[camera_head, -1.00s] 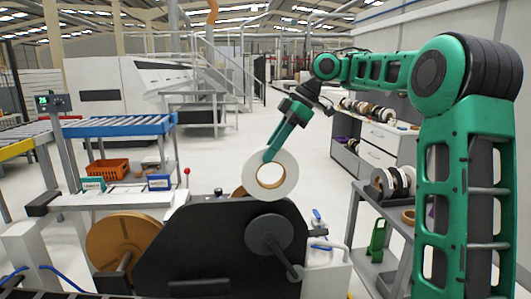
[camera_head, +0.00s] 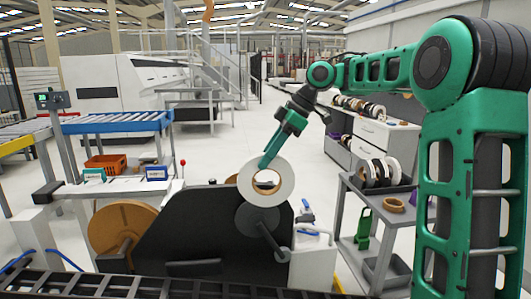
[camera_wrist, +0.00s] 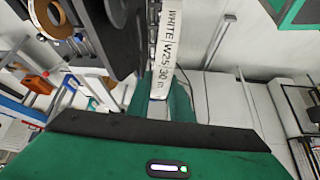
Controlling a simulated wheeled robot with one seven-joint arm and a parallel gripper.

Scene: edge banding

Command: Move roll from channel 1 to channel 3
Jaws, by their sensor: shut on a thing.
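A white roll (camera_head: 246,186) with a brown core hangs from my gripper (camera_head: 267,164), which is shut on its upper rim. In the wrist view the roll (camera_wrist: 165,55) stands edge-on between the green fingers (camera_wrist: 158,103), its band printed "WHITE W25 30 m". The roll is above the black machine plate (camera_head: 185,238). Its lower edge overlaps a dark disc (camera_head: 258,221) with a shaft on the machine; whether they touch I cannot tell. A brown roll (camera_head: 118,232) sits at the machine's left. No channel numbers are readable.
A grey cart (camera_head: 350,215) at the right carries a rack of several rolls (camera_head: 378,172) and a brown ring (camera_head: 394,205). Behind it is a cabinet (camera_head: 378,135) with more rolls. A workbench with an orange crate (camera_head: 105,162) stands left. Floor behind the machine is clear.

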